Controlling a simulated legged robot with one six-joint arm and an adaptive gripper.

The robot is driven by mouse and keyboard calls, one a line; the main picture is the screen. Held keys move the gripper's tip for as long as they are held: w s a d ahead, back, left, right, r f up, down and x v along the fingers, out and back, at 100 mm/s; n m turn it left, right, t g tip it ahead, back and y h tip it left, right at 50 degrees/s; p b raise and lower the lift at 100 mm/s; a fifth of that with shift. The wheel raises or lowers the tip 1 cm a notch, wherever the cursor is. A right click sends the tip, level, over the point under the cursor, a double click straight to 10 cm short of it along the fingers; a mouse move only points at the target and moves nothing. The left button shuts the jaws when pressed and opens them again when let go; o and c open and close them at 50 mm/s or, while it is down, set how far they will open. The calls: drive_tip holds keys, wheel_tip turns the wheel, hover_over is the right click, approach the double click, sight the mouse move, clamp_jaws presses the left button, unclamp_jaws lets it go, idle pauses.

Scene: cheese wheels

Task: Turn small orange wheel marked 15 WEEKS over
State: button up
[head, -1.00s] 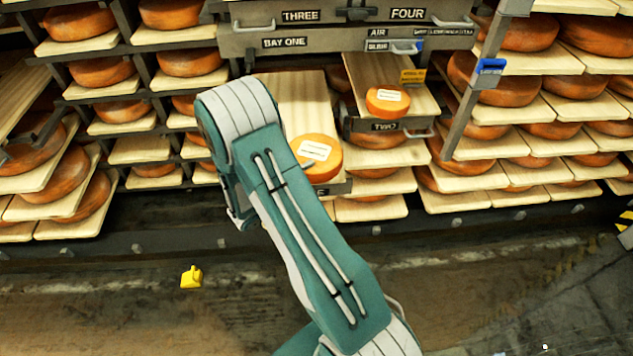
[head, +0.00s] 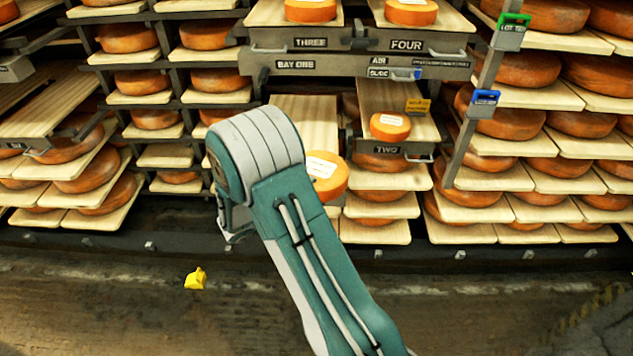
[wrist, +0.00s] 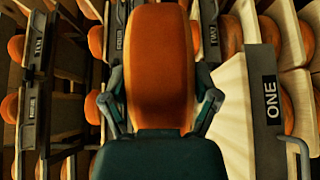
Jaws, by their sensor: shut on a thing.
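The small orange wheel (head: 328,175) with a white label shows in the head view just right of my arm, in front of the board marked ONE. The label's print is too small to read. In the wrist view the orange wheel (wrist: 160,40) fills the middle, its curved rim toward the camera. My gripper (wrist: 160,85) is shut on it, one finger at each side. In the head view my arm hides the gripper and the wheel's left part. The wooden board (head: 308,112) behind it looks empty where visible. The ONE plate (wrist: 271,100) lies to the right in the wrist view.
Another small labelled wheel (head: 390,126) sits on the pulled-out board marked TWO (head: 387,151), close at right. A metal upright (head: 470,125) stands beyond it. Shelves of large wheels surround the bay. A yellow object (head: 195,279) lies on the clear floor.

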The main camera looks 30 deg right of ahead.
drive_tip(key=shift+r, duration=0.25)
idle(0.3)
drive_tip(key=shift+r, duration=1.35)
